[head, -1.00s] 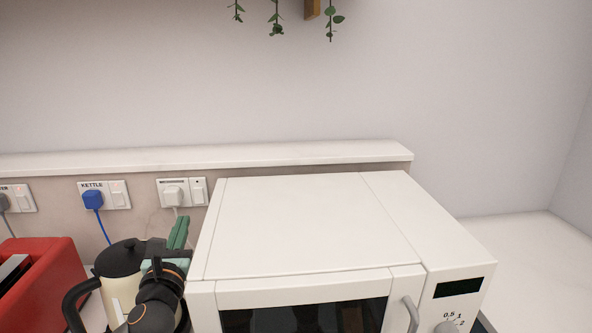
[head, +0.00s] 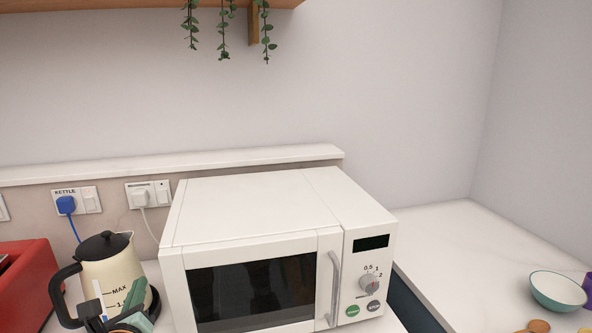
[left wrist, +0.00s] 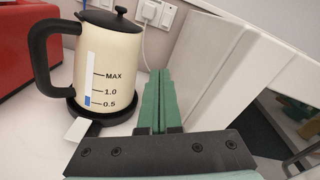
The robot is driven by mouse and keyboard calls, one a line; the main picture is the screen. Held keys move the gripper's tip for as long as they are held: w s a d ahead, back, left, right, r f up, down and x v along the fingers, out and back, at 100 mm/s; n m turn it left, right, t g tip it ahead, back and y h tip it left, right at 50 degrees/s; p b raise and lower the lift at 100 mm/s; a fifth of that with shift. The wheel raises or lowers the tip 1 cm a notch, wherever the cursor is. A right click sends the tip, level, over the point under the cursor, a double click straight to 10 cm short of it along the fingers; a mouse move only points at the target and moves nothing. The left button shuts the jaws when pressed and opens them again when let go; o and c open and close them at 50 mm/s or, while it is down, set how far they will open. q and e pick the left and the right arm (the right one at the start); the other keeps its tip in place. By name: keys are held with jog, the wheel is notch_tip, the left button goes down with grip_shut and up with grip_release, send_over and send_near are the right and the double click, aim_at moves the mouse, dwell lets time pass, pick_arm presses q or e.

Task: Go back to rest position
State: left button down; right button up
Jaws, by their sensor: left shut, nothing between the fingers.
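My left gripper (head: 138,295) is low at the bottom left of the head view, in front of the cream kettle (head: 104,262). In the left wrist view its green fingers (left wrist: 158,85) are together with nothing between them. They point into the gap between the kettle (left wrist: 107,60) and the white side of the microwave (left wrist: 215,70). I cannot tell whether they touch either one. My right gripper is in neither view.
The white microwave (head: 260,210) stands on the counter with its door shut. A red toaster (head: 30,285) is left of the kettle. A bowl (head: 557,291) sits on the right counter (head: 450,240), whose back part is clear. Plugged sockets (head: 148,194) line the wall.

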pick_arm(q)
jog(key=s+d+f+n+g, duration=0.1)
jog(key=s+f+n+g, duration=0.25)
jog(key=f+n, duration=0.45)
jog(key=s+d+f+n+g+h, duration=0.25)
jog(key=s+f+n, duration=0.3)
jog(key=s, duration=0.35)
jog(key=s+d+f+n+g+h, duration=0.1)
jog(key=s+d+f+n+g, duration=0.25)
jog(key=s+n, duration=0.35)
jog(key=s+d+f+n+g+h, duration=0.2)
jog(key=s+f+n+g, duration=0.3)
jog(key=s, duration=0.5)
jog(key=w+d+f+t, duration=0.2)
jog(key=f+t, duration=0.1)
jog(key=f, duration=0.3)
jog(key=w+d+f+t+h, duration=0.1)
jog(key=w+d+f+t, duration=0.1)
jog(key=f+t, duration=0.2)
jog(key=shift+f, duration=0.9)
jog(key=shift+w+n+h, duration=0.1)
jog(key=shift+n+h, duration=0.15)
